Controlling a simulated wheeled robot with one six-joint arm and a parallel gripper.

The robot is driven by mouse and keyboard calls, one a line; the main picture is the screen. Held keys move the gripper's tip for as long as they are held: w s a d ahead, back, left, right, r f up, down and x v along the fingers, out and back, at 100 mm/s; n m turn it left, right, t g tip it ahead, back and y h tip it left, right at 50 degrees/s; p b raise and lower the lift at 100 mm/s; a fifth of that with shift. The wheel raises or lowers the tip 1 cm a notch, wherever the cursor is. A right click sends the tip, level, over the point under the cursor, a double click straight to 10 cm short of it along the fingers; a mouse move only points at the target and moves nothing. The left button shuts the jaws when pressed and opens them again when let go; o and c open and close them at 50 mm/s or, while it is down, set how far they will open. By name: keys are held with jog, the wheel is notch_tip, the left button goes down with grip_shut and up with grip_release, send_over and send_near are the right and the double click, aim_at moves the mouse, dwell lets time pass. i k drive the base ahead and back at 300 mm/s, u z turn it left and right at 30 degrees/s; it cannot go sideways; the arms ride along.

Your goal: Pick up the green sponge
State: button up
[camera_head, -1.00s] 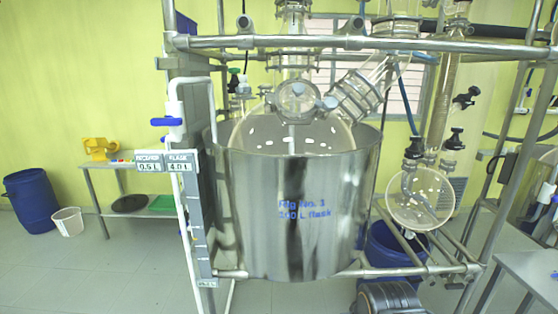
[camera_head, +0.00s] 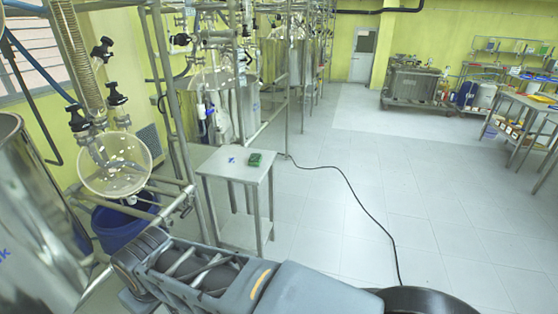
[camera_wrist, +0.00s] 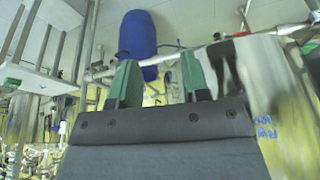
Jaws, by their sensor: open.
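The green sponge (camera_head: 255,159) lies on top of a small white side table (camera_head: 228,170), towards its right side, in the head view. My gripper (camera_wrist: 158,60) shows in the wrist view with its two green-faced fingers apart and nothing between them. A small green patch lies at the edge of a white surface (camera_wrist: 35,78) at the left of the wrist view; I cannot tell whether it is the sponge. My gripper's fingers are not visible in the head view, so its distance to the sponge is unclear.
A blue mark or small item (camera_head: 231,161) is beside the sponge. Reactor frames and a round glass flask (camera_head: 115,165) stand left of the table. A black cable (camera_head: 350,188) crosses the floor to its right.

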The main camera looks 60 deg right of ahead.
aim_at(256, 159)
jog(key=z, duration=2.1)
jog(key=i, duration=1.7)
jog(key=u, duration=0.7)
jog(key=i, duration=0.4)
jog(key=u, duration=0.3)
